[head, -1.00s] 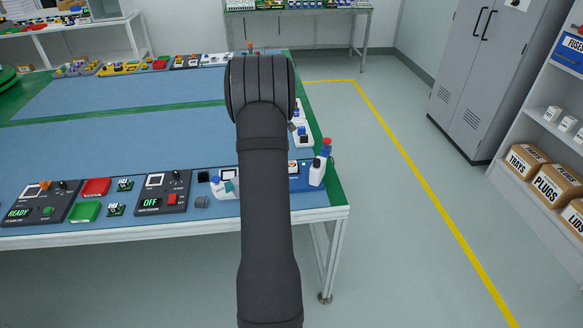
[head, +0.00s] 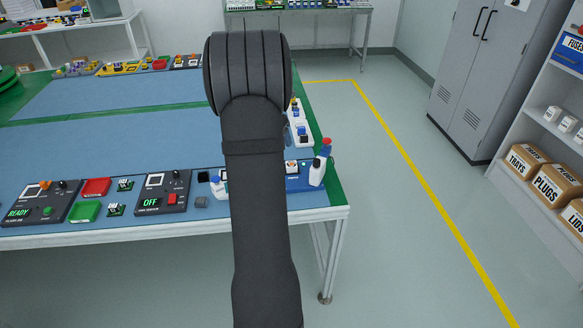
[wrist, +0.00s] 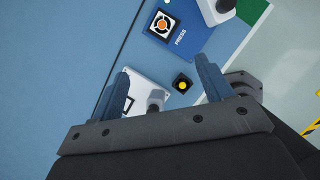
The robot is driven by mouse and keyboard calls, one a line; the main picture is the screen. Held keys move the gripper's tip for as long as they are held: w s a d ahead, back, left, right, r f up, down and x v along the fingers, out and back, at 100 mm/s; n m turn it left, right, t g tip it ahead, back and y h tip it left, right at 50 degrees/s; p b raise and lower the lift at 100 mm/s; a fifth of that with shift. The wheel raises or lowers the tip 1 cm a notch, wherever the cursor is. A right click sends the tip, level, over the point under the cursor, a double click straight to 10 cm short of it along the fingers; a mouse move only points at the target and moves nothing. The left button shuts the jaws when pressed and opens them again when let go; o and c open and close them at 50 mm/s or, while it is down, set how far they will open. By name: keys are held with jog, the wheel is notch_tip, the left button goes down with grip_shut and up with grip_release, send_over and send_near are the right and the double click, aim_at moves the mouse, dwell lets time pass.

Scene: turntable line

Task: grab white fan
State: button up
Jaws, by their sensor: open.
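A small square piece (wrist: 162,25) with a white and black pattern and an orange centre lies on the blue PRESS board in the wrist view. It looks like the white fan, but I cannot be sure. My gripper (wrist: 163,72) is open, and its two blue-grey fingers are spread apart with nothing held. The square piece is beyond the fingertips, near the top of the wrist view.
A white panel (wrist: 150,84) with a grey knob lies behind the left finger. A black button with a yellow top (wrist: 182,83) sits between the fingers. Control boxes (head: 162,192) line the front.

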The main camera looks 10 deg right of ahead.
jog(key=x, duration=0.7)
jog(key=d+x, duration=0.1)
jog(key=x, duration=0.3)
jog(key=shift+s+f, duration=0.15)
jog(key=shift+f, duration=0.15)
jog(key=shift+w+x, duration=0.15)
jog(key=shift+x, duration=1.25)
jog(key=shift+w+x, duration=0.1)
jog(key=shift+x, duration=1.3)
jog(key=shift+d+r, duration=0.15)
jog(key=shift+r, duration=0.05)
jog(key=c, duration=1.1)
jog(key=shift+o, duration=0.2)
